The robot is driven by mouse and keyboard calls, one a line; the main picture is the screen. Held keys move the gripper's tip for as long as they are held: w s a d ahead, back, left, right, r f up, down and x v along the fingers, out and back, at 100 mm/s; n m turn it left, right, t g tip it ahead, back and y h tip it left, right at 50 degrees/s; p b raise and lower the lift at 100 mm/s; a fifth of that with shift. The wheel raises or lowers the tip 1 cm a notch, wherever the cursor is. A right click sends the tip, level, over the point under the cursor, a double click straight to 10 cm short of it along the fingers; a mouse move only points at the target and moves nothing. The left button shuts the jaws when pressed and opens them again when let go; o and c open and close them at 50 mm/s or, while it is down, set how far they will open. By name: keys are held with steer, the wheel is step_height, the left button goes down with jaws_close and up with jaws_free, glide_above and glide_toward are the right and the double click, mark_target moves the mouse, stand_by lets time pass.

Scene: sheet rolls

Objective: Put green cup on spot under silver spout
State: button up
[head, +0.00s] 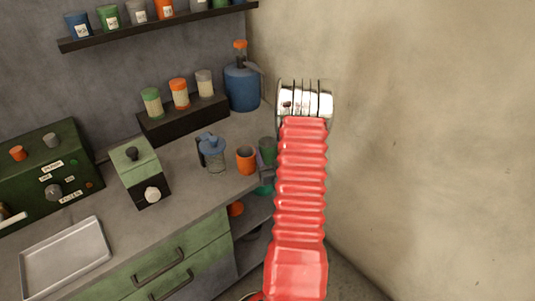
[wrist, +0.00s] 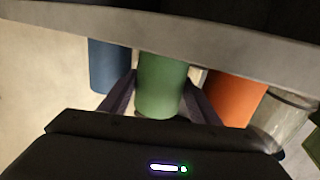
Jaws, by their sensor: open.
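The green cup (wrist: 161,85) stands in the middle of the wrist view, between the two dark fingers of my gripper (wrist: 161,78). The fingers are open, one on each side of the cup; I cannot tell if either touches it. In the head view the green cup (head: 267,150) shows at the counter's right end, partly hidden by my red arm. I cannot make out a marked spot.
An orange cup (head: 246,160) stands close beside the green cup, with a glass jar (head: 212,153) left of it. A blue jug (head: 242,87) stands behind. A metal tray (head: 65,258) lies at the front left. The wall (head: 430,130) rises on the right.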

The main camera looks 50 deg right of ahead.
steer(key=shift+w+d, duration=0.4)
steer(key=shift+w, duration=0.15)
steer(key=shift+c, duration=0.7)
steer(key=c, duration=0.7)
steer(key=shift+c, duration=0.2)
steer(key=shift+r, duration=0.1)
step_height(320, 180, up, 10)
stand_by(0.5)
